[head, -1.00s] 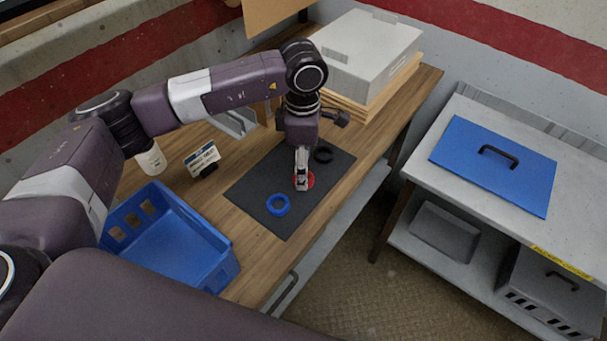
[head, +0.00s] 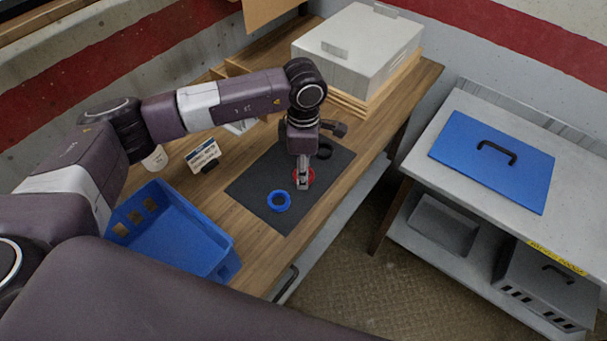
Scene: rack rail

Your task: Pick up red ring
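The red ring (head: 311,175) is on the black mat (head: 262,172) on the wooden table, partly hidden behind my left gripper. My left gripper (head: 302,186) points down right at the red ring, with its fingertips over or at it. The fingers look close together, but I cannot tell whether they are shut on the ring. A blue ring (head: 279,201) lies on the mat nearer the front. A black ring (head: 324,151) lies on the mat behind the gripper. My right gripper is not in view.
A blue crate (head: 172,232) stands at the table's left. A small sign (head: 203,154) stands left of the mat. A large light box (head: 357,46) sits at the back. A grey bench with a blue lid (head: 492,161) stands across a floor gap at right.

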